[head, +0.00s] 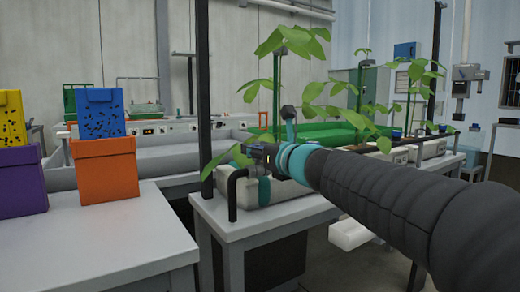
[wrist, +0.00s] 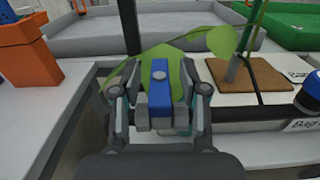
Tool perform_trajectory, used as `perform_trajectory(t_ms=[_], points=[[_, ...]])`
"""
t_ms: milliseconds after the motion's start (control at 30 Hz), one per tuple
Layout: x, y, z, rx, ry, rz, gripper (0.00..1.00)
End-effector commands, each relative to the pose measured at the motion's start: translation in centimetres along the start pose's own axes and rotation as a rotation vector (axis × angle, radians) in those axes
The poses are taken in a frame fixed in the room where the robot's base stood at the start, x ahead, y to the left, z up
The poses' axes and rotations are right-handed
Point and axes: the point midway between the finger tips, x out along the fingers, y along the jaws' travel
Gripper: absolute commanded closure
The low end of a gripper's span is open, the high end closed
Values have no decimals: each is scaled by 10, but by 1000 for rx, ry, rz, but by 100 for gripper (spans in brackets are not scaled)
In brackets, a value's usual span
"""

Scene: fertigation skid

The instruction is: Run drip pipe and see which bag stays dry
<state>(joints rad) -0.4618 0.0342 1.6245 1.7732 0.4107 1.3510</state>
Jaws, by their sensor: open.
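My gripper (head: 262,158) is at the near end of the plant bench, beside the first white bag (head: 285,192). In the wrist view my gripper (wrist: 160,118) is open, its fingers on either side of a blue handle-like part (wrist: 159,84) with a grey round centre; I cannot tell whether they touch it. A dark pipe (head: 233,195) bends down beside the bag. The first bag also shows in the wrist view (wrist: 228,92), with a plant stem in a brown block. More bags (head: 395,154) with plants stand farther along. I cannot tell whether any bag is wet.
A blue-topped knob (wrist: 313,93) and a label reading "Bag" (wrist: 303,126) are at the right. Orange (head: 105,168) and purple (head: 22,182) boxes stand on the left table (head: 120,232). A leaf (wrist: 165,62) hangs behind my gripper. A dark post (head: 203,80) rises close by.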

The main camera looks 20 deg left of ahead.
Motion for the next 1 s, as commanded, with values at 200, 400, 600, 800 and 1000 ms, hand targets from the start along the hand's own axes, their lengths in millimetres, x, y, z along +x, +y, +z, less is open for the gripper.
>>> perform_trajectory(t_ms=[200,400,600,800,1000], points=[[1,0,0,0,-1,0,56],[1,0,0,-1,-1,0,94],[1,0,0,-1,-1,1,100],[1,0,2,-1,0,28,100],[1,-2,3,1,1,120,100]])
